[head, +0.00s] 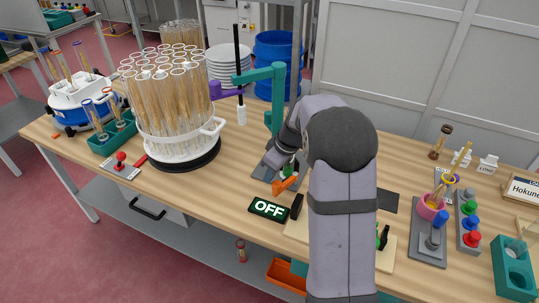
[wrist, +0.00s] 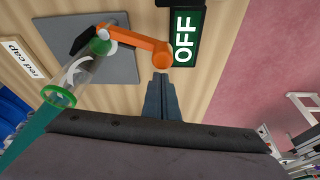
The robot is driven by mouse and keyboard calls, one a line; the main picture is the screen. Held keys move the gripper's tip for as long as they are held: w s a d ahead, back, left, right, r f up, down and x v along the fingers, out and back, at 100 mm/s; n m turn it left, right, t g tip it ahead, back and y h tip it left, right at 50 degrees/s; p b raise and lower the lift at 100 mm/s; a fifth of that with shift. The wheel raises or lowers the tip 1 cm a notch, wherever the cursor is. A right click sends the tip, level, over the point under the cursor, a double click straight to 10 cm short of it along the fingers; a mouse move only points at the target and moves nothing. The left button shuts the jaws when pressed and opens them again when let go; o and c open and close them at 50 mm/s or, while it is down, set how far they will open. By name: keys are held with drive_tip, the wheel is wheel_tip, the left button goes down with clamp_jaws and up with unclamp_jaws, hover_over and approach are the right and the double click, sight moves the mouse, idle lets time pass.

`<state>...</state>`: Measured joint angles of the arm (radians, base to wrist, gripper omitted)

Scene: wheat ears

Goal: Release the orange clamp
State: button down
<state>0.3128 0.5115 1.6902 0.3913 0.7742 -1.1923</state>
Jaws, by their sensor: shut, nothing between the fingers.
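The orange clamp (head: 286,184) sits at the front of a grey base plate in the head view, beside the black OFF sign (head: 268,209). In the wrist view its orange lever (wrist: 135,40) runs across to a round end near the sign (wrist: 186,37). A clear tube with green ends (wrist: 80,72) lies by the lever's other end. My gripper (wrist: 160,76) is shut and empty, its fingertips close to the lever's round end; I cannot tell whether they touch. In the head view my arm hides the fingers.
A green stand (head: 275,105) rises behind the clamp. A white rack of tall tubes (head: 205,138) stands left. A pink cup (head: 431,206) and coloured knobs (head: 468,222) are at right. Table wood left of the sign is clear.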

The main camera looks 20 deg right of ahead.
drive_tip(key=shift+s+d, duration=0.15)
drive_tip(key=shift+s, duration=0.2)
drive_tip(key=shift+s+b, duration=0.1)
drive_tip(key=shift+b, duration=0.2)
drive_tip(key=w+a+p, duration=0.1)
drive_tip(key=w+a, duration=0.2)
drive_tip(key=b+v, duration=0.1)
drive_tip(key=v, duration=0.9)
drive_tip(key=shift+w+d, duration=0.2)
drive_tip(key=shift+d, duration=0.1)
drive_tip(key=s+a+f+m+g+p, duration=0.1)
drive_tip(key=s+a+f+m, duration=0.1)
drive_tip(key=s, duration=0.7)
drive_tip(key=s+a+f+m+g+h+p, duration=0.1)
drive_tip(key=s+a+f+m+p, duration=0.1)
drive_tip(key=s, duration=0.6)
drive_tip(key=s+a+f+m+g+h+p, duration=0.1)
drive_tip(key=s+a+f+m+p, duration=0.1)
drive_tip(key=s, duration=0.7)
drive_tip(key=shift+s+a+m, duration=0.3)
drive_tip(key=shift+a+m, duration=0.3)
drive_tip(key=shift+a, duration=0.65)
